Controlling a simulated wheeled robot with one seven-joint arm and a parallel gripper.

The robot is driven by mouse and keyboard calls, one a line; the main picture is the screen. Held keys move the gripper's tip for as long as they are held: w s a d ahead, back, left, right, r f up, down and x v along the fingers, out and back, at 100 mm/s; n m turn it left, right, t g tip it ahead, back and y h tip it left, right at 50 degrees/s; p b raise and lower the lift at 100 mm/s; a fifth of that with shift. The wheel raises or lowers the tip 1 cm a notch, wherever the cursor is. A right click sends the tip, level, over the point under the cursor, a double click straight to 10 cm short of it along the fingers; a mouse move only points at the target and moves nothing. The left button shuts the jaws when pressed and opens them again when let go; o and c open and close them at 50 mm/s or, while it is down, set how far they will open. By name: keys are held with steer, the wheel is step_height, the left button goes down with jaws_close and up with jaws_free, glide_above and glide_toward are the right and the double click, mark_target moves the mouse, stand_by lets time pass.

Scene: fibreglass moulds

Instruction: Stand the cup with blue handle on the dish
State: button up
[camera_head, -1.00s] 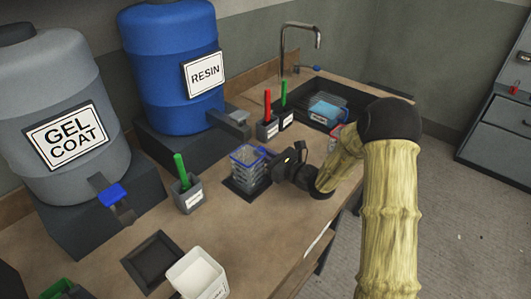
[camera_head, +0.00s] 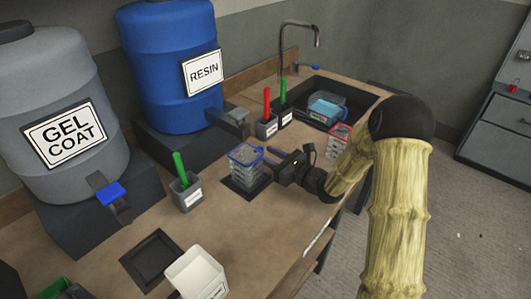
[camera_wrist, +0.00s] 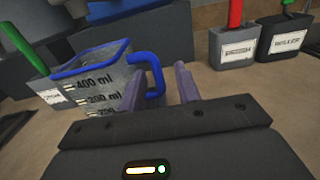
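The clear measuring cup with blue rim and blue handle (camera_head: 245,168) stands upright on a dark square dish (camera_head: 234,187) near the middle of the worktop. It also shows in the wrist view (camera_wrist: 90,82), with its ml marks facing me and its blue handle on the right. My gripper (camera_head: 272,157) is to the right of the cup, pointing at its handle. In the wrist view, the two fingers of my gripper (camera_wrist: 160,85) are apart. The handle is in front of and partly between them, and does not look clamped.
A red-rimmed cup (camera_head: 339,138) stands behind my arm, near the sink (camera_head: 318,88). A green-tool holder (camera_head: 187,192), an empty dark square tray (camera_head: 153,260) and a white container (camera_head: 197,274) are to the left.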

steer(key=v, duration=0.9)
steer(key=shift+s+b, duration=0.1)
steer(key=shift+b, duration=0.25)
